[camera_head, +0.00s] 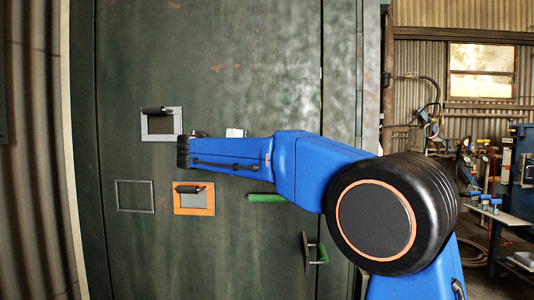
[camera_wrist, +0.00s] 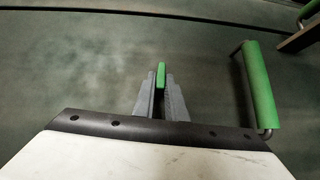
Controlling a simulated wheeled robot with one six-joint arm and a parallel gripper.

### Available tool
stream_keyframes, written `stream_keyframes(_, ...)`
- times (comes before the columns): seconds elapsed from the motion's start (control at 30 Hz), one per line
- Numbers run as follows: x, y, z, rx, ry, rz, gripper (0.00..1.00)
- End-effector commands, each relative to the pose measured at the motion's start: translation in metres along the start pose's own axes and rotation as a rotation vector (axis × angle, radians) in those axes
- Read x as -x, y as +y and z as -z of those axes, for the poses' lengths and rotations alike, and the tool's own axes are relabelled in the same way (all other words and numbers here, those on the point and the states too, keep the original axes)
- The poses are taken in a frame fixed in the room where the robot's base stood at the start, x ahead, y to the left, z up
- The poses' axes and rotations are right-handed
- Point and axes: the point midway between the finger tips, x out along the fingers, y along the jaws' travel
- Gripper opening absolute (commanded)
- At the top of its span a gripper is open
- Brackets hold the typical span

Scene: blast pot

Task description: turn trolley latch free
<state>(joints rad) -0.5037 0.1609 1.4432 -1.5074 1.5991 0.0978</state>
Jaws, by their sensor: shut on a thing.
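In the wrist view my gripper (camera_wrist: 160,90) has its two grey fingers closed on a narrow green piece (camera_wrist: 161,74), seen almost end-on. It appears to be the trolley latch's handle; the rest of it is hidden between the fingers. In the head view my blue arm reaches left across the dark green door (camera_head: 215,60) and hides the fingers. A horizontal green bar (camera_head: 267,198) shows just below the arm there. I cannot tell whether it is the piece in my fingers.
A green-gripped handle (camera_wrist: 258,85) on a metal bracket stands right of the fingers in the wrist view. In the head view, a green-and-metal handle (camera_head: 322,253) sits low on the door. Framed panels (camera_head: 194,210) are at left, a cluttered bench (camera_head: 500,210) at right.

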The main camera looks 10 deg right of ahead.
Motion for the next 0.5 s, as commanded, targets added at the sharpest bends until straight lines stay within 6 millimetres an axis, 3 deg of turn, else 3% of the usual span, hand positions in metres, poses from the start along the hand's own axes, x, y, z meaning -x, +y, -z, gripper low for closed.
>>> stream_keyframes(0.07, -0.0003, -0.0012, 0.0001, 0.002, -0.001, 0.001, 0.00)
stream_keyframes(0.1, -0.0003, -0.0011, 0.0001, 0.001, -0.001, 0.001, 0.14)
stream_keyframes(0.2, -0.0002, -0.0009, 0.0001, 0.001, -0.001, 0.001, 0.32)
stream_keyframes(0.5, 0.0011, -0.0003, 0.0001, 0.000, 0.000, 0.000, 0.32)
